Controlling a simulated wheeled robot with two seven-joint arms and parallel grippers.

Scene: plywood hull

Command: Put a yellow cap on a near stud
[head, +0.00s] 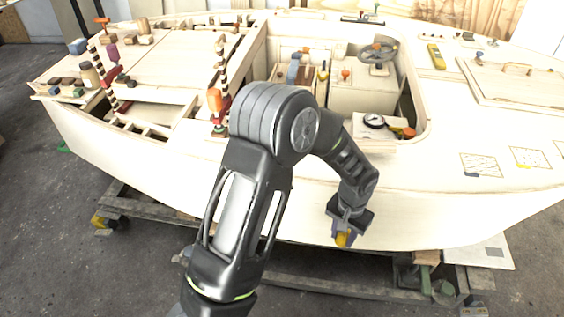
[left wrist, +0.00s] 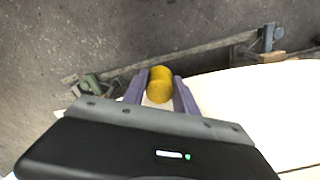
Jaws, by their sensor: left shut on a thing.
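My left gripper (head: 345,232) hangs in front of the hull's near side, fingers pointing down. It is shut on a yellow cap (head: 342,240). In the left wrist view the yellow cap (left wrist: 161,84) sits between the two purple fingers of the left gripper (left wrist: 160,92). The cap is clear of the hull's top in the head view. I cannot make out a stud for certain; small marks on the printed sheets at the right of the deck are too small to tell. My right gripper is not in view.
The plywood hull (head: 440,215) rests on a wooden cradle (head: 300,283). A black dial gauge (head: 374,120) and an orange-handled tool (head: 407,132) lie on the near deck edge. Printed sheets (head: 481,165) lie at right. An orange-handled clamp (head: 215,100) stands at left.

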